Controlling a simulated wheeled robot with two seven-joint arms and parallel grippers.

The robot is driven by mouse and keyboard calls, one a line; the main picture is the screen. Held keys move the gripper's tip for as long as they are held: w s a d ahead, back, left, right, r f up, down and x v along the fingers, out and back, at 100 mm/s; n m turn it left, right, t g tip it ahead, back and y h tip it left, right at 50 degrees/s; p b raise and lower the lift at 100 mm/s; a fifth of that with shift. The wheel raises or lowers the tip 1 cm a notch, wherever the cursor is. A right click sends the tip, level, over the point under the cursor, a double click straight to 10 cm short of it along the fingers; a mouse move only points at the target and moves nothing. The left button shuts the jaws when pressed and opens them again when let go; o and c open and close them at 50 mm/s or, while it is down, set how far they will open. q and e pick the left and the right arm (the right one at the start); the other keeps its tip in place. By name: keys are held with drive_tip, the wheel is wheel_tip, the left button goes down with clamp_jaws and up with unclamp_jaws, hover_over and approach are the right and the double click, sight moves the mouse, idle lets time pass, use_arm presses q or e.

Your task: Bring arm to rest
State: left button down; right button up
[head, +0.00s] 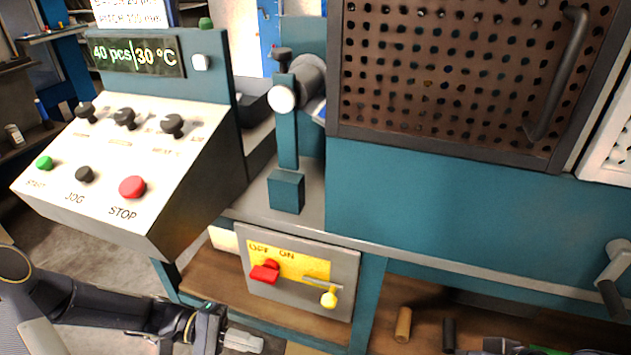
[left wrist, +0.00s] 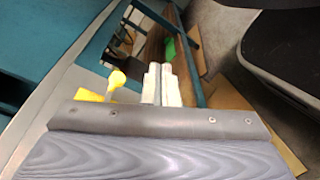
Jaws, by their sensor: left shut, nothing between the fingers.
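My left gripper (head: 243,341) is at the bottom of the head view, its arm coming in from the left. It is shut and empty, below and left of the switch plate (head: 345,257). In the left wrist view its pale fingers (left wrist: 161,85) lie side by side, with the yellow knob (left wrist: 116,78) to their left in the picture. Part of my right arm (head: 505,346) shows at the bottom right edge of the head view; its fingertips cannot be made out.
The switch plate carries a red switch (head: 265,271) and a yellow-knobbed lever (head: 329,298). A sloped control panel (head: 60,170) juts out above my left arm. A perforated door (head: 430,80) is at upper right. A wooden cylinder (head: 403,324) and a dark one (head: 449,334) stand on the lower shelf.

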use_arm(q)
drive_tip(key=s+a+r+m+t+y, duration=0.1)
drive_tip(key=s+a+r+t+y, duration=0.35)
drive_tip(key=r+y, duration=0.2)
drive_tip(key=s+a+r+m+t+y, duration=0.1)
drive_tip(key=s+a+r+t+y, duration=0.25)
drive_tip(key=s+r+y, duration=0.3)
wheel_tip(320, 180, up, 28)
drive_tip(key=p, duration=2.8)
drive_tip(key=shift+d+r+t, duration=0.2)
drive_tip(key=shift+d+t, duration=0.1)
drive_tip(key=shift+t, duration=0.1)
drive_tip(key=shift+w, duration=0.1)
